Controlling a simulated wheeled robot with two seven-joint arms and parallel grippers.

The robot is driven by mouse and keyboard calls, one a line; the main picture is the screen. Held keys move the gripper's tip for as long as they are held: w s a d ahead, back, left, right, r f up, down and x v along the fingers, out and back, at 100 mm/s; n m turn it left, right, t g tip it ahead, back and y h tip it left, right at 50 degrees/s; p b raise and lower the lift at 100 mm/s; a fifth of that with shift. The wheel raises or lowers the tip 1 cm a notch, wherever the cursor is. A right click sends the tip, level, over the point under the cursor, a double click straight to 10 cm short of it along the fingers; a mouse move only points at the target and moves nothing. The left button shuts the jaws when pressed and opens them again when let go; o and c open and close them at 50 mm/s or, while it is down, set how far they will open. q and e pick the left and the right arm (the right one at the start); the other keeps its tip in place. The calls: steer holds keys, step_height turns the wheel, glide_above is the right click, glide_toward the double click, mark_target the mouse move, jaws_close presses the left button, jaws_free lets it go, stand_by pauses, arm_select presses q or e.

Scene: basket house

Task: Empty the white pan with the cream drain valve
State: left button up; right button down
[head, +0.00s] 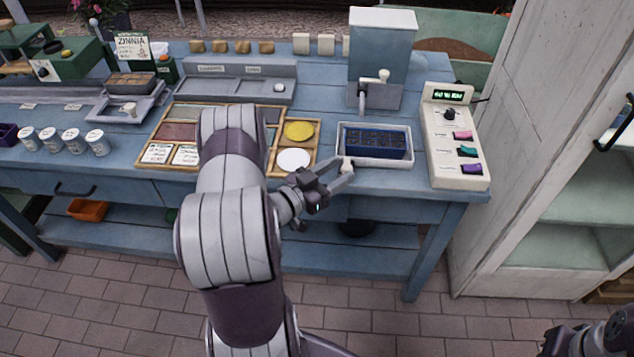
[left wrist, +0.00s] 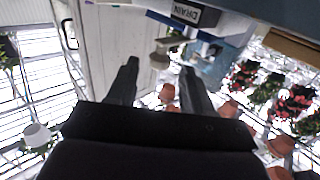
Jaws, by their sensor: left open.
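The white pan (head: 385,161) sits at the right part of the blue bench, with a dark blue celled tray (head: 374,142) inside it. The cream drain valve (head: 347,164) is at the pan's front left corner. In the left wrist view a cream knob (left wrist: 160,58) shows ahead of and between my fingers, beside a DRAIN label (left wrist: 188,13). My left gripper (head: 347,174) is open around the valve's place; I cannot tell whether a finger touches it. Part of my right gripper (head: 562,341) shows at the bottom right; its jaws are unclear.
A water tank with a tap (head: 382,75) stands behind the pan. A cream control box (head: 455,140) with coloured switches is close on the right. A wooden compartment tray (head: 312,150) lies to the left. A cabinet (head: 540,120) stands right of the bench.

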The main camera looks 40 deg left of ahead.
arm_select(q)
steer(key=v, duration=0.7)
steer(key=shift+s, duration=0.25)
steer(key=shift+a, duration=0.1)
